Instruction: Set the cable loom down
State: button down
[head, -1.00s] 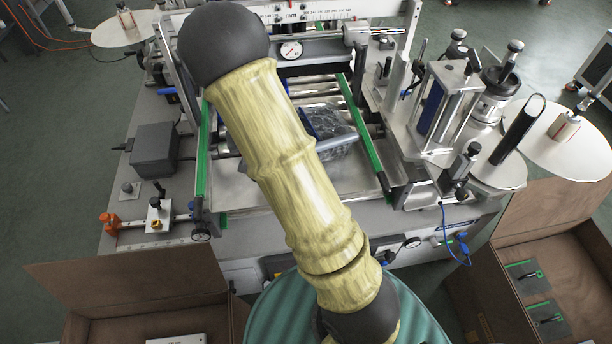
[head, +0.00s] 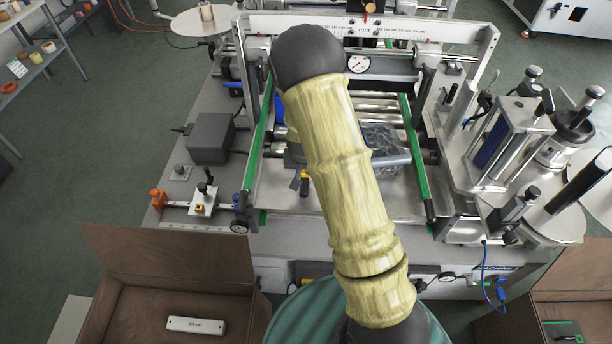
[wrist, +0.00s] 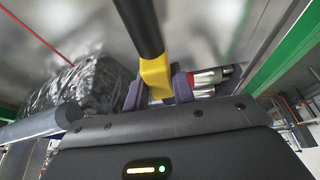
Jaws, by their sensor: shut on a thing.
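My gripper (wrist: 158,88) is shut on a black, rod-like piece with a yellow band (wrist: 156,74), which I take to be the cable loom. In the wrist view it sits between the two purple-grey fingers, and its black part runs up out of the picture. Silver and red ends show just right of the fingers; I cannot tell if they belong to it. In the head view a small yellow and black part (head: 304,183) shows left of my arm, over the machine's bed. I cannot tell whether the loom touches the bed.
A dark, glossy wrapped bundle (head: 380,138) lies on the bed, beside the gripper in the wrist view (wrist: 92,84). Green rails (head: 414,150) flank the bed. A grey box (head: 210,138) stands left. An open brown box (head: 120,300) is at the front left.

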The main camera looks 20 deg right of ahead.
jog(key=shift+f+p, duration=0.3)
jog(key=shift+f, duration=1.75)
jog(key=shift+f, duration=0.2)
jog(key=c, duration=1.2)
grip_release()
jog(key=shift+o, duration=0.2)
jog(key=shift+r, duration=0.2)
jog(key=shift+s+r, duration=0.15)
jog(key=shift+r, duration=0.3)
jog(key=v, duration=1)
jog(key=shift+b, duration=0.35)
jog(key=shift+s+a+r, duration=0.1)
jog(key=shift+s+r, duration=0.15)
jog(key=shift+r, duration=0.2)
